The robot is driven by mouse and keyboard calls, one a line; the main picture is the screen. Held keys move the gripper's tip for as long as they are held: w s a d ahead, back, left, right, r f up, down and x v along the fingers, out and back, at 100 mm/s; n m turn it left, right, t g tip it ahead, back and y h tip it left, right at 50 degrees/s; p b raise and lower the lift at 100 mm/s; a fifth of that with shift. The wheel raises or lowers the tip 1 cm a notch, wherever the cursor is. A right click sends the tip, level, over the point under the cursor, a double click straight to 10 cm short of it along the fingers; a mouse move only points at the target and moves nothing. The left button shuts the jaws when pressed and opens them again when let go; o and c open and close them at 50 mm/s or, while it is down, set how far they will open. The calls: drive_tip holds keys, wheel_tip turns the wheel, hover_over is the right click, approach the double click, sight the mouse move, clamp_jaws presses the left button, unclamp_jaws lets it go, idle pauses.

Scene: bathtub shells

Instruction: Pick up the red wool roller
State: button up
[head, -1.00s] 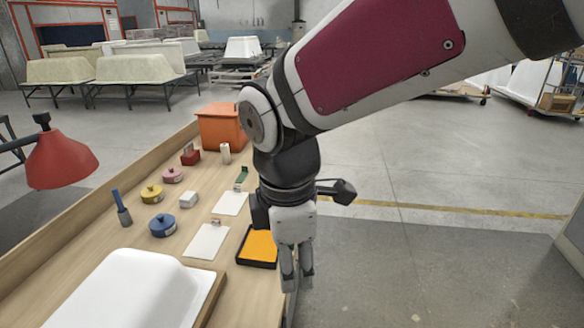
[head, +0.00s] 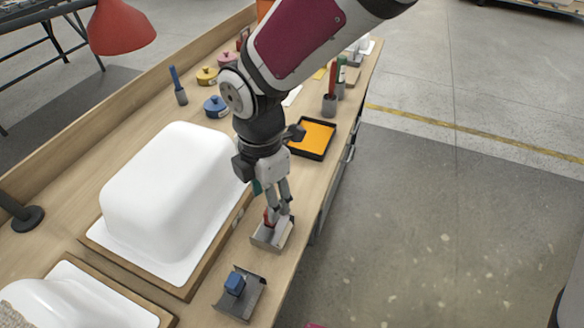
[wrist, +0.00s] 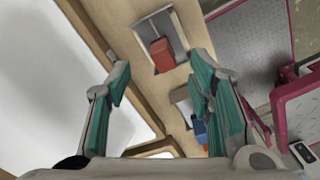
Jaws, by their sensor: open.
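The red wool roller (head: 268,217) sits in a small grey metal holder (head: 262,240) near the front edge of the bench. In the wrist view the red roller (wrist: 162,55) shows as a red block inside its holder, ahead of the fingertips. My gripper (head: 281,210) is just above the holder in the head view and partly covers the roller. In the wrist view my gripper (wrist: 158,78) has its green-padded fingers apart with nothing between them. I cannot tell exactly how far the fingertips are from the roller.
A similar holder with a blue roller (head: 235,283) stands nearer on the bench. A large white tub shell (head: 165,190) on a wooden base lies left. An orange tray (head: 315,137) and cups (head: 329,105) stand behind. Open floor lies right.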

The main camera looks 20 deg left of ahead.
drive_tip(key=shift+d+f, duration=0.2)
drive_tip(key=shift+f, duration=2.55)
clamp_jaws()
